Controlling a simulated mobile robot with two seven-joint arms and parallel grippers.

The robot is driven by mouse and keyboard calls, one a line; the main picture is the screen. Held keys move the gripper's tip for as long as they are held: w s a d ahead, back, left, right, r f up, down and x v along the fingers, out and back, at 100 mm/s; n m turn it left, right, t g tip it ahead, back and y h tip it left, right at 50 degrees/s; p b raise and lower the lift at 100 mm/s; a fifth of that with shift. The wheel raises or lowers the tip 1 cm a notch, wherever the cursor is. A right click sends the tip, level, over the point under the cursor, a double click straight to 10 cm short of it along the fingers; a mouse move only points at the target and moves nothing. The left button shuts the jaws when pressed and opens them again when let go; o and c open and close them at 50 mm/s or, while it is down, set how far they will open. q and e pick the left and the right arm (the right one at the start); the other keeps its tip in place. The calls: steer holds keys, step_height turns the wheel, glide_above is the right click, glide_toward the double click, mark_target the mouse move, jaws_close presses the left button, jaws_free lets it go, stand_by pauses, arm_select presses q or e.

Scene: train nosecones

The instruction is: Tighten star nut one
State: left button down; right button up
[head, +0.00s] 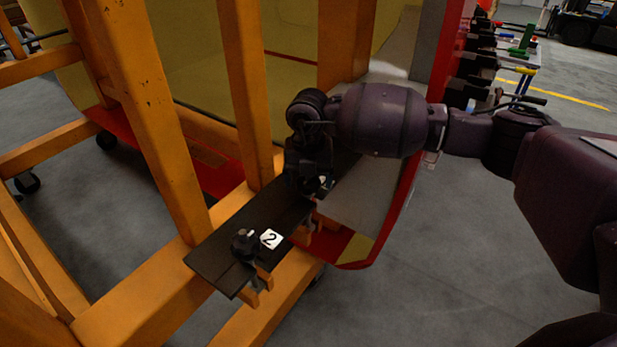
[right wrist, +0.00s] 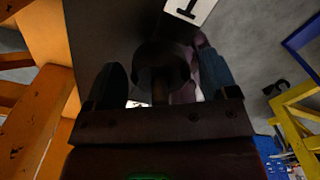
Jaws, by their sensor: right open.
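Star nut one (right wrist: 160,62) is a dark knob beside a white label marked 1 (right wrist: 188,8) in the right wrist view. My right gripper (right wrist: 165,78) is open, with one finger on each side of the nut. Whether the fingers touch it I cannot tell. In the head view my right gripper (head: 312,188) points down over the far part of a dark plate (head: 213,258) and hides the nut there. My left gripper is not in view.
A second dark star nut (head: 244,242) with a label marked 2 (head: 271,239) stands on the near part of the plate. Orange frame posts (head: 160,115) rise to the left. A red-edged nosecone panel (head: 352,253) is close to the right arm. Open grey floor lies at right.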

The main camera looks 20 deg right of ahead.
steer(key=shift+r, duration=0.3)
step_height(320, 180, up, 9)
steer(key=shift+r, duration=0.6)
steer(key=shift+s, duration=0.1)
